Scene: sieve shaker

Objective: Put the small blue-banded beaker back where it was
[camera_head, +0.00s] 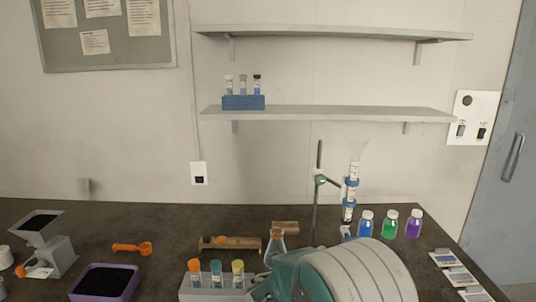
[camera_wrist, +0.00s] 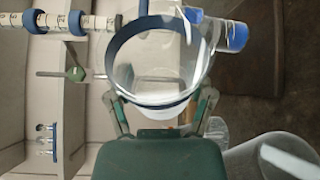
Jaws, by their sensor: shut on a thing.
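The clear beaker with a dark blue band (camera_wrist: 150,95) is held in my gripper (camera_wrist: 160,98), one finger on each side of it in the wrist view. Its round outline fills the upper middle there. In the wrist view, things of the room appear turned sideways. In the head view my green gripper body and pale arm cover the front middle of the bench, and my fingertips and most or all of the beaker are hidden. I cannot tell whether the beaker touches the bench.
Behind my arm stand a clamp stand (camera_head: 317,195) and a tall blue-ringed cylinder (camera_head: 350,190). Blue (camera_head: 366,224), green (camera_head: 389,224) and purple (camera_head: 414,224) bottles stand to the right. A conical flask (camera_head: 276,247) and tube rack (camera_head: 216,282) are to the left.

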